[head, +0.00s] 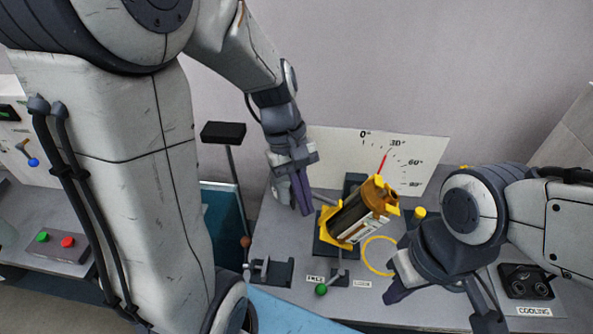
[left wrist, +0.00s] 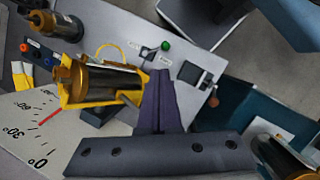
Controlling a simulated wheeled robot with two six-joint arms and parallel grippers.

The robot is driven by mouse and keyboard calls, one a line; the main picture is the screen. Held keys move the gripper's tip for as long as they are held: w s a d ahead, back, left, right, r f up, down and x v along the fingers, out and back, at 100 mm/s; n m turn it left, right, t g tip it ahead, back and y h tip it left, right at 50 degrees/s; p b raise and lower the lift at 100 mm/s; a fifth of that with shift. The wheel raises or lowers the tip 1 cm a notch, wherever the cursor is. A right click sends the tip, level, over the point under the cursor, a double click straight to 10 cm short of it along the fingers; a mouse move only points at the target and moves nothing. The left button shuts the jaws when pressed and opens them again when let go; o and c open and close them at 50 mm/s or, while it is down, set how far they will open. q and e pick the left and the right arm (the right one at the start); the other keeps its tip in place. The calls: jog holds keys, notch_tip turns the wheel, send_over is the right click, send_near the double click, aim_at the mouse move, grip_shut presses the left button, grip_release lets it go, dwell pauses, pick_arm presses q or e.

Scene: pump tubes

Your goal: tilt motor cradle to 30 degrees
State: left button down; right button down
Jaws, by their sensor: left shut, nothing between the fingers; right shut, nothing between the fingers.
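The motor cradle (head: 331,229) is a yellow frame holding a dark cylindrical motor (head: 352,213), tilted with its copper end up to the right. It also shows in the left wrist view (left wrist: 88,100). A red pointer (head: 383,162) points toward the 30° label on the white scale board (head: 340,143). My left gripper (head: 303,208) is shut and empty, fingers down, just left of the cradle; whether it touches is unclear. A green-knobbed lever (head: 321,290) stands in front, near the label reading FREE. My right gripper (head: 392,294) is shut and empty at front right.
A yellow ring (head: 380,256) lies right of the cradle. A grey bracket (head: 271,272) stands front left. A black box labelled COOLING (head: 526,281) is at the right. A second motor (left wrist: 62,25) stands at upper left in the left wrist view.

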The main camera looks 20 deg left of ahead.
pick_arm(q)
jog(key=w+a+f+n+t+h, duration=0.1)
jog(key=w+a+n+t+h, duration=0.1)
jog(key=a+n, duration=0.55)
jog(key=w+a+f+n+t+h, duration=0.1)
jog(key=w+a+f+n, duration=0.1)
jog(key=a+n, duration=0.55)
jog(key=w+d+f+m+p, duration=0.1)
jog(key=w+d+f+p, duration=0.1)
jog(key=d+f, duration=0.2)
jog(key=d, duration=0.2)
jog(key=shift+w+d+f, duration=0.15)
jog(key=shift+w+d, duration=0.15)
